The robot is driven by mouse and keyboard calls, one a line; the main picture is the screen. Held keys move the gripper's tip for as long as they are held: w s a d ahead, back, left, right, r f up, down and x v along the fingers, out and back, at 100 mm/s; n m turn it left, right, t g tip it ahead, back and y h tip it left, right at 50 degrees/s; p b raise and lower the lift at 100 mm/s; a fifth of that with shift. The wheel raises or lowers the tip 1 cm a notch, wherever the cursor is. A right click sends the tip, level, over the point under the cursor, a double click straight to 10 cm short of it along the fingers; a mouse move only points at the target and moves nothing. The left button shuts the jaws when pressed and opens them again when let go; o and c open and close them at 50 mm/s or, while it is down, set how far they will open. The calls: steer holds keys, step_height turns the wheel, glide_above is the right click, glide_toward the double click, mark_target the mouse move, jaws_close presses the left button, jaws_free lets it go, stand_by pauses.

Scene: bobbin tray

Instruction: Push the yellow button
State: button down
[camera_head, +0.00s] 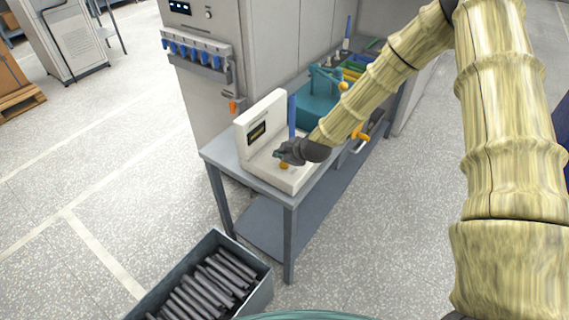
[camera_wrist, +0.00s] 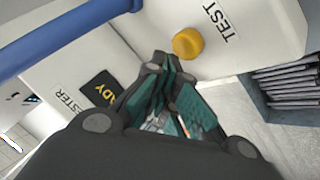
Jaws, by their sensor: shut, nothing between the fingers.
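The yellow button (camera_wrist: 187,43) sticks out of a white tester (camera_wrist: 255,28) beside the word TEST in the wrist view. In the head view the button (camera_head: 284,166) sits on the tester's low front part (camera_head: 292,180), just below my gripper (camera_head: 280,154). My gripper (camera_wrist: 172,82) is shut and empty. The tester's dark display (camera_wrist: 102,88) shows part of the word READY.
The tester stands at the near end of a grey bench (camera_head: 236,172). A blue post (camera_head: 292,115) rises beside it, and a teal device (camera_head: 318,95) stands behind. A bin of dark rods (camera_head: 262,290) is on the floor in front. Open floor lies left.

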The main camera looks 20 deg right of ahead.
mark_target(282, 165)
steer(key=shift+f, duration=0.15)
steer(key=shift+f+b, duration=0.3)
steer(key=shift+b, duration=0.1)
steer(key=shift+f+b, duration=0.4)
steer(key=shift+f, duration=0.1)
stand_by(1.4)
steer(key=shift+r+p, duration=0.5)
steer(key=shift+r, duration=0.45)
steer(key=shift+r+p, duration=1.35)
steer(key=shift+r, duration=1.2)
steer(key=shift+f, duration=0.15)
